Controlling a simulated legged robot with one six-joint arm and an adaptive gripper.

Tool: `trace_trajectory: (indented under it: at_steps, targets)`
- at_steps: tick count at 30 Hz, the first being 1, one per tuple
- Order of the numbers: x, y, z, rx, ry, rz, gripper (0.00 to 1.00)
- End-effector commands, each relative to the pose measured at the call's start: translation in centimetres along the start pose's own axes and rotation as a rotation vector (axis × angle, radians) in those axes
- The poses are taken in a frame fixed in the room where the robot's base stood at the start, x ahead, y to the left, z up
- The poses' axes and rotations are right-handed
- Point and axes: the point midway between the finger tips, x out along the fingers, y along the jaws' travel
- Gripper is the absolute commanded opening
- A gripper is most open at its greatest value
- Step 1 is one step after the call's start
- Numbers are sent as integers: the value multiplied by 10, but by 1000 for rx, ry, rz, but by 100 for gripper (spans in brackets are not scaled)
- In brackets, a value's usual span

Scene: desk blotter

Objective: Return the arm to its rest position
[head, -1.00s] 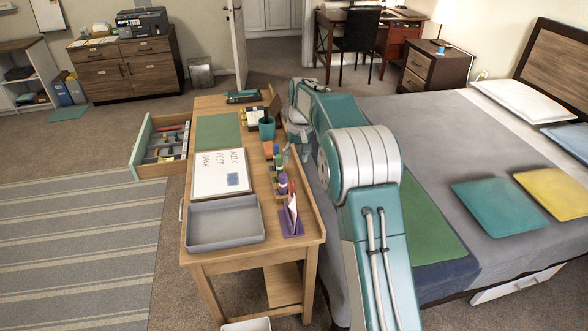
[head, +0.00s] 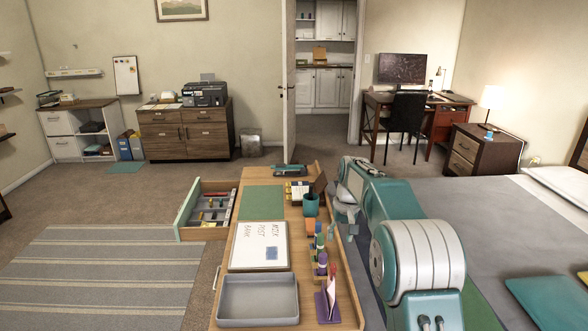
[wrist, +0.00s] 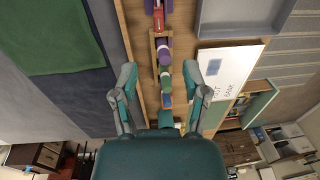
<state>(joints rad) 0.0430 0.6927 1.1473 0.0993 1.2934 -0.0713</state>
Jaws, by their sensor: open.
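My gripper (wrist: 160,72) is open and empty, with its two fingers spread apart in the wrist view. In the head view my arm is folded along the right side of the wooden desk (head: 343,296), and the gripper end (head: 341,232) is by the desk's right edge, partly hidden by the arm. On the desk lie a green blotter (head: 262,202) and a white board (head: 259,246) with handwriting and a blue patch. A teal cup (head: 311,206) stands to the right of the blotter.
A grey tray (head: 257,318) lies at the desk's near end. A row of small coloured items and a purple holder (head: 327,306) line its right side. An open drawer (head: 184,207) juts out left. A bed (head: 500,240) is close on the right. The striped rug (head: 110,270) is clear.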

Motion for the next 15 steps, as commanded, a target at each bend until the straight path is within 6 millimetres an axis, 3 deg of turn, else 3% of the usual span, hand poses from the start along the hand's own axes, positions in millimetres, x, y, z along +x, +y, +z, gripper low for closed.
trace_trajectory:
  at_steps: [1,6,15]
  targets:
    - [-16,-2,8,-1,20,4,59]
    - [-60,-9,47,-2,76,18,59]
    - [-114,-17,128,-6,177,42,59]
